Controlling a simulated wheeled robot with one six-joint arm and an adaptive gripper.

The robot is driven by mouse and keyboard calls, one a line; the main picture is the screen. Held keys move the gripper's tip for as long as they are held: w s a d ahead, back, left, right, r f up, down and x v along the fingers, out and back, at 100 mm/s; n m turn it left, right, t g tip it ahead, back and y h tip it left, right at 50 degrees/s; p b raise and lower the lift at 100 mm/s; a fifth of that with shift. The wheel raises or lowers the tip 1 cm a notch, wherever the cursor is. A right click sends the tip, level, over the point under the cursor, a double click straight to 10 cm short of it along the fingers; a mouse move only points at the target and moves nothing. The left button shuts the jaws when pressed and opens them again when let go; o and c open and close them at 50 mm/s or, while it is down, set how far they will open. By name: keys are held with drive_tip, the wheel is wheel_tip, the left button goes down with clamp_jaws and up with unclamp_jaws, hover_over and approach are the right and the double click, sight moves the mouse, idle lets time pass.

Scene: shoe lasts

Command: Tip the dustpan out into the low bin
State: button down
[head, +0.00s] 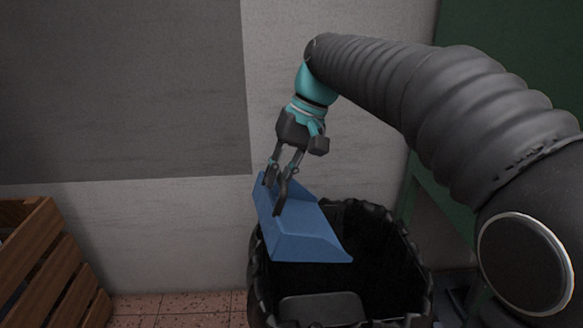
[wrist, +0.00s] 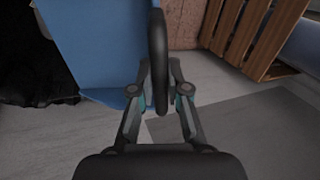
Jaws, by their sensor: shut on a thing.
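The blue dustpan (head: 305,235) hangs in the air over the left part of the black bin (head: 262,290) in the head view. It is tilted, with its wide edge low and to the right, above the bin's opening. My gripper (head: 276,194) is shut on the dustpan's dark handle at the upper left end. In the wrist view the dark handle (wrist: 158,60) stands between the fingers of my gripper (wrist: 160,75), with the blue pan (wrist: 95,45) to the left. I cannot see any loose contents on the pan. The bin's inside is mostly too dark to read.
A wooden slatted crate (head: 50,265) stands at the lower left, apart from the bin; it also shows in the wrist view (wrist: 245,35). A grey wall (head: 170,220) rises behind. A green panel (head: 440,205) stands at the right. Tiled floor (head: 175,305) lies clear between crate and bin.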

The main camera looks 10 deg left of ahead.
drive_tip(key=shift+s+a+t+h+p, duration=0.2)
drive_tip(key=shift+s+a+h+p, duration=0.15)
drive_tip(key=shift+a, duration=0.25)
drive_tip(key=shift+s+a+t+h+p, duration=0.25)
drive_tip(key=shift+a+h, duration=0.2)
drive_tip(key=shift+a, duration=0.15)
drive_tip(key=shift+s+a+t+h+p, duration=0.15)
drive_tip(key=shift+s+a+h+p, duration=0.2)
drive_tip(key=shift+a, duration=0.25)
drive_tip(key=shift+s+a+f+t+h, duration=0.1)
drive_tip(key=shift+s+a+t+h, duration=0.1)
drive_tip(key=shift+a+h, duration=0.2)
drive_tip(key=shift+s+a+f+t+h, duration=0.15)
drive_tip(key=shift+a+h, duration=0.1)
drive_tip(key=shift+a, duration=0.2)
drive_tip(key=shift+r, duration=0.1)
